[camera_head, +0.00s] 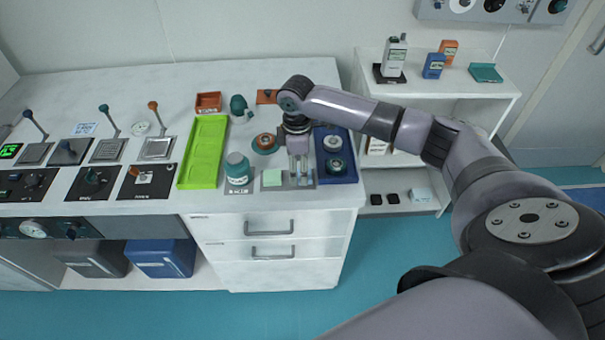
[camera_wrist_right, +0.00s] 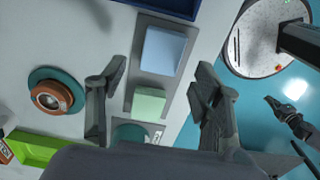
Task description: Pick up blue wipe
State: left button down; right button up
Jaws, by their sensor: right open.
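The blue wipe (camera_wrist_right: 163,52) is a pale blue square block on a grey plate (camera_wrist_right: 123,52) in the right wrist view. A pale green wipe (camera_wrist_right: 149,105) lies beside it on the same plate. In the head view the green wipe (camera_head: 272,178) shows at the counter's front edge, and the blue one is mostly hidden by my fingers. My right gripper (camera_head: 300,174) points down over the plate. In the wrist view its open fingers (camera_wrist_right: 160,80) stand either side of the wipes, empty. A dark part at the wrist view's right edge looks like my left gripper (camera_wrist_right: 285,112); its jaws are unclear.
A blue tray (camera_head: 338,178) with round items stands just right of the gripper. A teal-lidded jar (camera_head: 238,168) stands left of the plate, and an orange and teal round item (camera_head: 265,143) behind. A green tray (camera_head: 203,152) lies farther left. Shelves (camera_head: 440,85) stand right.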

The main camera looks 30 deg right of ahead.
jog(key=shift+f, duration=1.35)
jog(key=shift+c, duration=0.5)
jog(key=c, duration=0.7)
jog(key=shift+r, duration=0.1)
jog(key=shift+c, duration=0.2)
notch_tip(320, 180, up, 20)
jog(key=b, duration=0.2)
jog(key=shift+o, duration=1.1)
jog(key=c, duration=0.5)
